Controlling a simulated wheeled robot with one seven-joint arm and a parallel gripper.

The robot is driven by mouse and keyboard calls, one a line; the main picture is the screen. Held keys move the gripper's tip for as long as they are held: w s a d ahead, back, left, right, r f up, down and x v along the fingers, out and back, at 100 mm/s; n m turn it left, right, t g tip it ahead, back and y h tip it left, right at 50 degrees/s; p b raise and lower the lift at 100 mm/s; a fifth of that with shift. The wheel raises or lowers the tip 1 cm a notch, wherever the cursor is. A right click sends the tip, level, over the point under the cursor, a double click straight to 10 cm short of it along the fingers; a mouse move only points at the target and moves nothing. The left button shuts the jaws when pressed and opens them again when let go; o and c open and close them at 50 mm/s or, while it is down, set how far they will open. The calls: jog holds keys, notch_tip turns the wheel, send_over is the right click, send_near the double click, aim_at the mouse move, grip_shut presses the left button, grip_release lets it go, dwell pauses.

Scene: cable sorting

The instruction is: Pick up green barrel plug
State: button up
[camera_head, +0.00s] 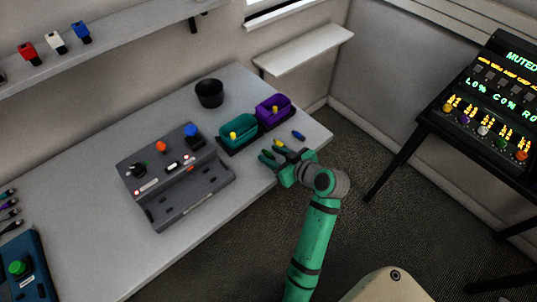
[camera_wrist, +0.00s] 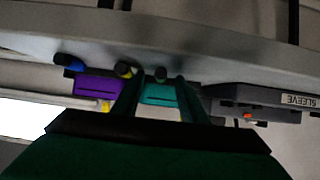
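My gripper (camera_head: 274,157) is low over the table's right end in the head view. In the wrist view my gripper (camera_wrist: 158,92) has its two fingers spread, with a clear gap between them. A small dark plug end (camera_wrist: 160,75), which looks like the green barrel plug, shows between the fingertips, apart from both. In the head view the green plug is hard to tell from my green fingers. A yellow plug (camera_head: 279,143) lies just beyond my gripper, and a blue plug (camera_head: 298,135) lies farther right.
A teal bin (camera_head: 238,132) and a purple bin (camera_head: 273,108) stand behind the plugs. A grey control box (camera_head: 175,180) is to the left, with a black cup (camera_head: 209,93) behind. The table's front edge runs close under my gripper.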

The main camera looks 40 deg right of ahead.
grip_shut()
jog(key=shift+w, duration=0.1)
